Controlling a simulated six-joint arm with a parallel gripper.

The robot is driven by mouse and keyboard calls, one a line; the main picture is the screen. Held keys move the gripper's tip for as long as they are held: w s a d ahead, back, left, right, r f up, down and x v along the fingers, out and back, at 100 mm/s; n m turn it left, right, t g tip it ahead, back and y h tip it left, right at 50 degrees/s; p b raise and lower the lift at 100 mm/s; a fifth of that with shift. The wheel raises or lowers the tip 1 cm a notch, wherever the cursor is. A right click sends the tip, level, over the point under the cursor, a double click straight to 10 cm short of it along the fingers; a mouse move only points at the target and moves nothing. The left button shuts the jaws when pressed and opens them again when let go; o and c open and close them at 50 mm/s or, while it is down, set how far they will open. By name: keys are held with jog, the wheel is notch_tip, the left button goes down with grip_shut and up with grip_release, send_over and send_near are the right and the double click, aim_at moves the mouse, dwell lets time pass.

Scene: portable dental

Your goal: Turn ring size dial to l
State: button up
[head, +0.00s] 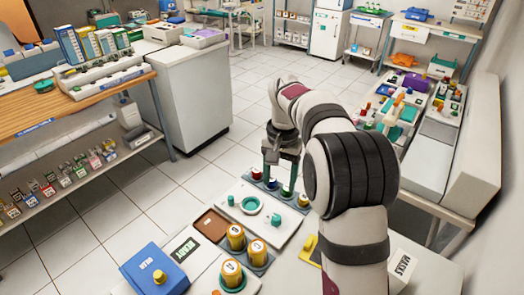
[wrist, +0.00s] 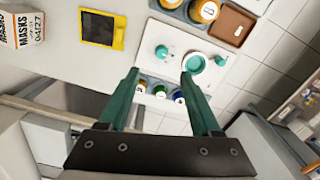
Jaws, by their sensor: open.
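A white panel (head: 264,225) lies on the bench in the head view, with a teal ring-shaped part (head: 250,204) and a teal knob (head: 276,219) on it. A smaller teal piece (head: 231,200) is at its left. In the wrist view the knob (wrist: 161,51) and the ring (wrist: 195,62) show just beyond the fingertips. I cannot read any size letters, nor tell for certain which part is the size dial. My gripper (wrist: 160,74) is open and empty, with its green fingers apart. In the head view my gripper (head: 270,165) is at the panel's far end, above the jars.
Several small jars (head: 287,191) stand in a row at the panel's far edge. A masks box (wrist: 21,26) is at the wrist view's upper left.

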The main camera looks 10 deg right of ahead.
aim_at(276, 217)
jog(key=f, duration=0.5)
jog(key=w+f, duration=0.1)
jog(key=f, duration=0.5)
jog(key=w+f, duration=0.1)
jog(key=f, duration=0.5)
jog(key=shift+d+f, duration=0.15)
jog(key=shift+c, duration=0.3)
grip_shut()
